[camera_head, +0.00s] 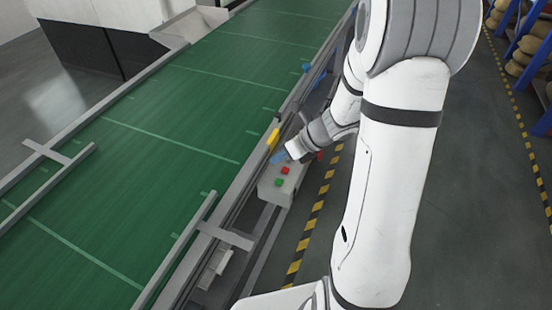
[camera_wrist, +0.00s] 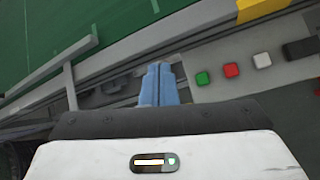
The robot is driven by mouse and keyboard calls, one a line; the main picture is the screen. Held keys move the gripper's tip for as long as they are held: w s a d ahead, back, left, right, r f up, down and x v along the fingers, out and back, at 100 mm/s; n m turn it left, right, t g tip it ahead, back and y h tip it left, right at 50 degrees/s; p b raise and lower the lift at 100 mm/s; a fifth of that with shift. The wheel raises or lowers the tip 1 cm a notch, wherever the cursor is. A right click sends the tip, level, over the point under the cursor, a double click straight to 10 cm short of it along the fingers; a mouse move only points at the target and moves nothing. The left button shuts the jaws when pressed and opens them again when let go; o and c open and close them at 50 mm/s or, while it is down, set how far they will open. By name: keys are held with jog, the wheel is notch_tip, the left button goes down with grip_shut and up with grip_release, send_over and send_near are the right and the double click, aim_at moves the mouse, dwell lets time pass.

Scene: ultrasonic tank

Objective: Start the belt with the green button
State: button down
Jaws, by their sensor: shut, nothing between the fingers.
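The green button (camera_head: 279,182) sits on a grey control box (camera_head: 268,190) at the side of the green belt (camera_head: 150,130). A red button (camera_head: 285,170) is beside it. In the wrist view the green button (camera_wrist: 202,78), the red button (camera_wrist: 231,70) and a white button (camera_wrist: 262,60) stand in a row. My gripper (camera_head: 278,158) has its blue fingers closed together and empty near the box. In the wrist view the fingers (camera_wrist: 158,72) are just left of the green button. I cannot tell how far above the panel they are.
A metal side rail (camera_head: 205,228) runs along the belt next to the box. A yellow part (camera_head: 272,139) is on the rail. A yellow-black floor stripe (camera_head: 318,205) runs beside the conveyor. Blue shelving (camera_head: 520,35) stands at the right, with open floor before it.

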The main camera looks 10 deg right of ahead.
jog(key=m, duration=0.1)
jog(key=w+d+f+m, duration=0.1)
jog(key=w+m+t, duration=0.1)
jog(key=m, duration=0.1)
jog(key=shift+d+f+p, duration=0.25)
jog(key=shift+d+p, duration=0.05)
jog(key=shift+d, duration=0.05)
jog(key=shift+f, duration=0.1)
jog(key=b, duration=0.7)
send_over(283, 182)
notch_tip(283, 182, down, 8)
jog(key=shift+r, duration=0.15)
jog(key=shift+f+b, duration=0.45)
jog(key=shift+s+f, duration=0.1)
jog(key=shift+f, duration=0.05)
dwell(0.9)
jog(key=shift+f, duration=0.25)
